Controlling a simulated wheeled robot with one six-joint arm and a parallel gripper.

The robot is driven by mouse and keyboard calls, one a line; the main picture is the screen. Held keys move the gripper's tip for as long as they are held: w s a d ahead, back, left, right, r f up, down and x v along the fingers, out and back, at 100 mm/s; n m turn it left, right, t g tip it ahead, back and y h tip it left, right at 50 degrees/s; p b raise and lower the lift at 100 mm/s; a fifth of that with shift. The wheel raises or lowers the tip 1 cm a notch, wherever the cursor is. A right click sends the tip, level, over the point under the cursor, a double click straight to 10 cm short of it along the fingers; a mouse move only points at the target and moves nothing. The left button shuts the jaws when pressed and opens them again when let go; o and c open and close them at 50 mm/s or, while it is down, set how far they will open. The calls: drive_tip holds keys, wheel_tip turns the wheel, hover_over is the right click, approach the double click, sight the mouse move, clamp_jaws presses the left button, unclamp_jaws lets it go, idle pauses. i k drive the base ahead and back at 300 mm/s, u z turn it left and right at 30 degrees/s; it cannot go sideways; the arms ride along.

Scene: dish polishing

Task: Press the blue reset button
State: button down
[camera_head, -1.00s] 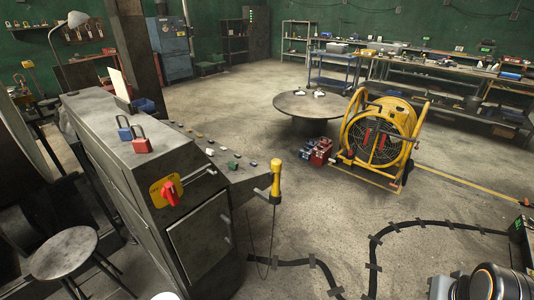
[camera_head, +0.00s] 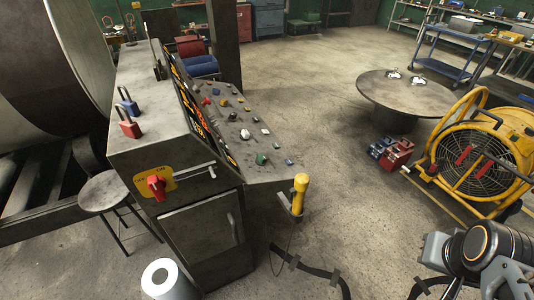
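The grey control console (camera_head: 150,120) stands left of centre, with a sloped panel of small coloured buttons and knobs on its right side. A small bluish button (camera_head: 289,162) sits near the panel's front right corner, beside a green button (camera_head: 261,159). It is too small to read any label, so I cannot tell for sure that it is the reset button. My arm shows at the lower right, well apart from the panel. My gripper is out of view.
A red rotary switch (camera_head: 157,187) and padlocks (camera_head: 129,124) are on the console. A stool (camera_head: 104,192), white cylinder (camera_head: 166,280), yellow fan (camera_head: 475,160) and round table (camera_head: 405,92) stand around it.

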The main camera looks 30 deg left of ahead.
sight(289, 162)
drive_tip(key=u, duration=0.85)
drive_tip(key=i, duration=0.9)
drive_tip(key=u, duration=0.8)
